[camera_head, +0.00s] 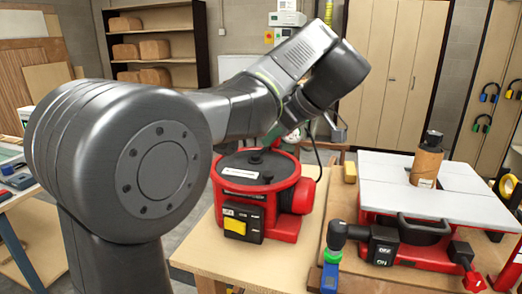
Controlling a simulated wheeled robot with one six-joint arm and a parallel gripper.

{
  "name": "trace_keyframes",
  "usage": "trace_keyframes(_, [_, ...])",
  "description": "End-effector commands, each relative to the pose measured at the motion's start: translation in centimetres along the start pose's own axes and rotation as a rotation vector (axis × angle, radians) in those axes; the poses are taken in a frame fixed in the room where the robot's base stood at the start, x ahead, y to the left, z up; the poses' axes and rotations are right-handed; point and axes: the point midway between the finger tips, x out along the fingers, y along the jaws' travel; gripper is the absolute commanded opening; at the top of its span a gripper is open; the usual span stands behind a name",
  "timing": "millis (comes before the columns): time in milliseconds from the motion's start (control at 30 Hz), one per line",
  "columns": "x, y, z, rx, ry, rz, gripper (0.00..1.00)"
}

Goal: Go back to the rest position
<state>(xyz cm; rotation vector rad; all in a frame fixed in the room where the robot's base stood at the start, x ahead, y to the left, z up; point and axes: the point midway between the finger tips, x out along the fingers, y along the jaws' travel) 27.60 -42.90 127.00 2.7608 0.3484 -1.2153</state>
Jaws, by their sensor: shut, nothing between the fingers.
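My arm fills the left and middle of the head view. No held object shows.
A red round machine (265,180) with a yellow switch stands on the wooden workbench (225,262) below my wrist. A red table machine (385,180) with a grey top stands right, carrying a brown cylinder (426,166). Shelves (160,45) stand behind.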

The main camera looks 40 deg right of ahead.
Motion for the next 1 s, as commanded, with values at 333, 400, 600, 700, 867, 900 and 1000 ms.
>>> trace_keyframes(333, [-1.1,0.6,-0.2,0.000,0.000,-0.002,0.00])
trace_keyframes(400, [-1.0,0.6,-0.2,0.000,0.000,-0.002,0.00])
trace_keyframes(600, [-0.8,0.4,-0.1,0.000,0.000,-0.003,0.00])
trace_keyframes(700, [-0.1,0.1,0.0,0.000,0.000,-0.004,0.00])
trace_keyframes(867, [1.8,-1.0,0.3,0.001,0.000,-0.004,0.00])
trace_keyframes(900, [2.4,-1.4,0.4,0.000,0.000,-0.005,0.00])
trace_keyframes(1000, [4.0,-2.2,0.6,-0.001,0.000,-0.005,0.00])
